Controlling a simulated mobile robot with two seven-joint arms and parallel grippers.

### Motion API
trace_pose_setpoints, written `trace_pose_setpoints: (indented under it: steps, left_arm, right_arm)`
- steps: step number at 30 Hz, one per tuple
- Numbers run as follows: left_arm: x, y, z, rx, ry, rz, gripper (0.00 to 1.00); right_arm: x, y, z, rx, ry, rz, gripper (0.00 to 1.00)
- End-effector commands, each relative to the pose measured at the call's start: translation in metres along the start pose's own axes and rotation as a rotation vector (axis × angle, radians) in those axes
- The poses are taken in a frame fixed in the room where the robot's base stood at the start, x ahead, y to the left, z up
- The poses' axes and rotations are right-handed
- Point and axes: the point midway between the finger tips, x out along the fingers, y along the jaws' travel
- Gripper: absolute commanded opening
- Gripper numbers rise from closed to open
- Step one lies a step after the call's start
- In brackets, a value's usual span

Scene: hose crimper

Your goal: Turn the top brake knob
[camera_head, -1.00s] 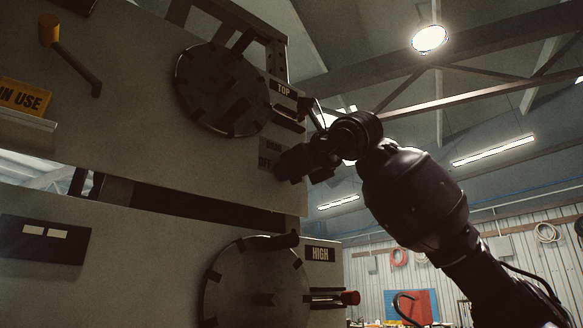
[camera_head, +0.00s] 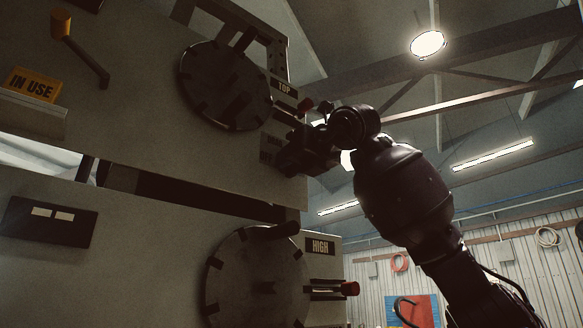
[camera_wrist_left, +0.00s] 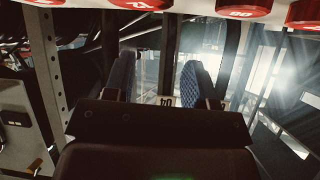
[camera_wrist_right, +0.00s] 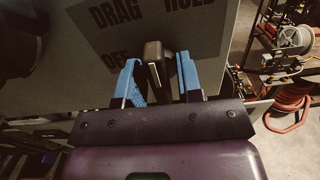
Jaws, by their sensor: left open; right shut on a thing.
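The top brake knob (camera_wrist_right: 155,62) is a dark, block-like handle in the right wrist view. It stands out from a dark plate lettered DRAG, HOLD and OFF (camera_wrist_right: 115,45). My right gripper (camera_wrist_right: 160,75) has its blue fingers on either side of the knob and is shut on it. In the head view my right gripper (camera_head: 289,160) reaches the panel edge below the TOP label (camera_head: 284,87), covering the knob and part of the plate. My left gripper (camera_wrist_left: 159,72) shows only in its wrist view, open with nothing between its blue fingers.
A red-tipped rod (camera_head: 305,106) stands close above my right gripper. The upper round disc (camera_head: 225,85) is left of it; a lower disc (camera_head: 255,285) sits beside the HIGH label (camera_head: 320,247). Red caps (camera_wrist_left: 140,4) line the top of the left wrist view.

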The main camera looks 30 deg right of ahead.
Motion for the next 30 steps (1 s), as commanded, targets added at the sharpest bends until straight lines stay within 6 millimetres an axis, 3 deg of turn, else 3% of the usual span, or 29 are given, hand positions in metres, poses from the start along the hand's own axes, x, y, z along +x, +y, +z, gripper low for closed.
trace_pose_setpoints:
  steps: [15,30]
  left_arm:
    - [0.008,0.001,0.009,0.001,0.005,0.001,0.51]
    - [0.005,0.001,0.019,0.0,-0.011,-0.001,0.51]
  right_arm:
    - [0.001,0.0,-0.001,0.395,0.001,0.001,0.1]
    - [0.0,0.0,0.0,0.506,0.0,0.0,0.1]
